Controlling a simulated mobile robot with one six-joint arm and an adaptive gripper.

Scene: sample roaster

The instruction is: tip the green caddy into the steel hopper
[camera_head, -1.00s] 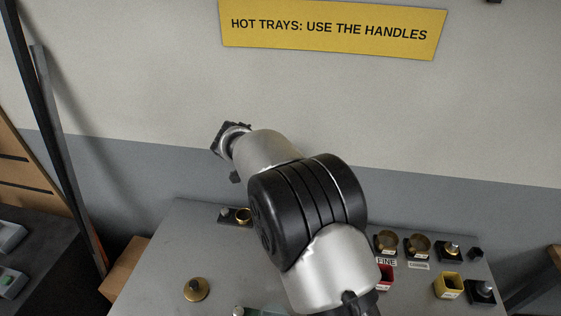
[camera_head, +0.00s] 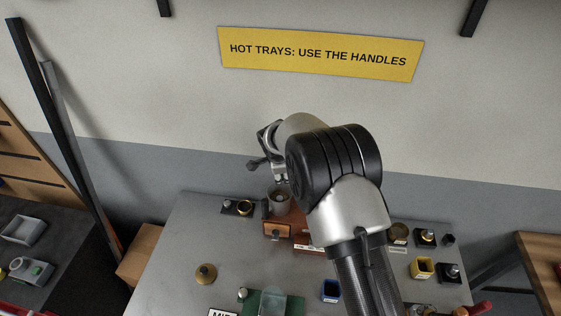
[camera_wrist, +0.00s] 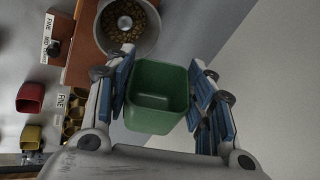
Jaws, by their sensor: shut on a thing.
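The green caddy (camera_wrist: 157,85) is between the fingers of my gripper (camera_wrist: 160,100) in the wrist view. Its open mouth faces the camera, and the inside I can see looks bare. The steel hopper (camera_wrist: 152,40) is a round cup just beyond the caddy, with brown beans in it. In the head view the hopper (camera_head: 280,203) stands at the back of the bench, just below my gripper (camera_head: 261,155). The caddy cannot be made out in the head view.
An orange-brown block (camera_head: 277,231) sits in front of the hopper. A yellow caddy (camera_head: 421,268) and a blue caddy (camera_head: 330,291) stand on the bench. A red caddy (camera_wrist: 30,97) shows in the wrist view. The bench's left part is mostly clear around a brass knob (camera_head: 206,273).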

